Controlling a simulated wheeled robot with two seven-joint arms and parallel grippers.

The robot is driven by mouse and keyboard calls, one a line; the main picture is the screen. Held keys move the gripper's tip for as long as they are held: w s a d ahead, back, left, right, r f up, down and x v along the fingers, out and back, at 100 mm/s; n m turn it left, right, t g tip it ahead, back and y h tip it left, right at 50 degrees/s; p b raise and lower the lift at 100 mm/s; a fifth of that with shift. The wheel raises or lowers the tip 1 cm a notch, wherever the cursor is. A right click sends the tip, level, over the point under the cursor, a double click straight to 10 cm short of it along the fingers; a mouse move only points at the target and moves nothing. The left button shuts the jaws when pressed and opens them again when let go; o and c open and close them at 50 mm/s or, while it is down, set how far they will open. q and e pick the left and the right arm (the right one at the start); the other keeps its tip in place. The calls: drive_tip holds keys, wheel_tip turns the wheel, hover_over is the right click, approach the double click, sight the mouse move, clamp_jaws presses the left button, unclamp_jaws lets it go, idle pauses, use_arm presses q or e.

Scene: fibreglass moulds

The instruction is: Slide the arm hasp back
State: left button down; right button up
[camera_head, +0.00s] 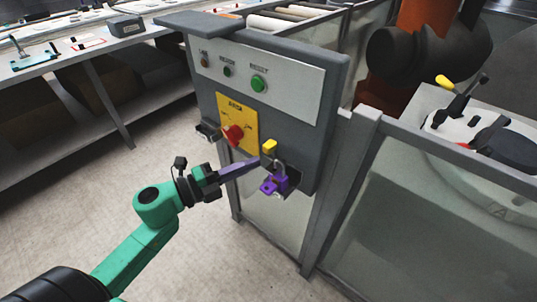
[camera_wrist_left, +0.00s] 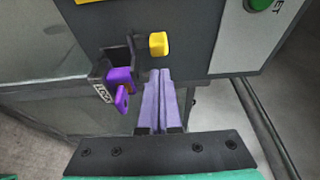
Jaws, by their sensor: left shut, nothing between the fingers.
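The grey control box (camera_head: 330,130) carries a yellow plate with a red rotary switch (camera_head: 233,133). Below and right of it, a yellow knob (camera_head: 269,146) sticks out from the box; it looks like the handle of the arm hasp, whose bar is hard to make out. A purple padlock (camera_head: 271,185) sits in a dark holder just below the knob. My left gripper (camera_head: 258,162) is shut and empty, its purple fingers pointing at the box. In the left wrist view, the fingertips (camera_wrist_left: 160,73) are just below the yellow knob (camera_wrist_left: 158,44), beside the purple padlock (camera_wrist_left: 120,88); contact cannot be told.
A small dark bracket (camera_head: 208,131) sticks out left of the switch. Green buttons (camera_head: 258,83) are above. A fence with clear panels (camera_head: 430,170) runs right. A workbench (camera_head: 80,60) stands at the back left. The floor (camera_head: 70,210) between is clear.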

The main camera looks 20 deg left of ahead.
sight(271, 156)
use_arm(q)
drive_tip(key=x, duration=0.5)
drive_tip(key=shift+w+d+p, duration=0.15)
drive_tip(key=shift+w+p, duration=0.05)
drive_tip(key=shift+p, duration=0.2)
drive_tip(key=a, duration=0.1)
drive_tip(key=w+a, duration=0.1)
drive_tip(key=a, duration=0.1)
drive_tip(key=w+a+b, duration=0.1)
drive_tip(key=a, duration=0.1)
drive_tip(key=shift+r, duration=0.1)
drive_tip(key=shift+a, duration=0.15)
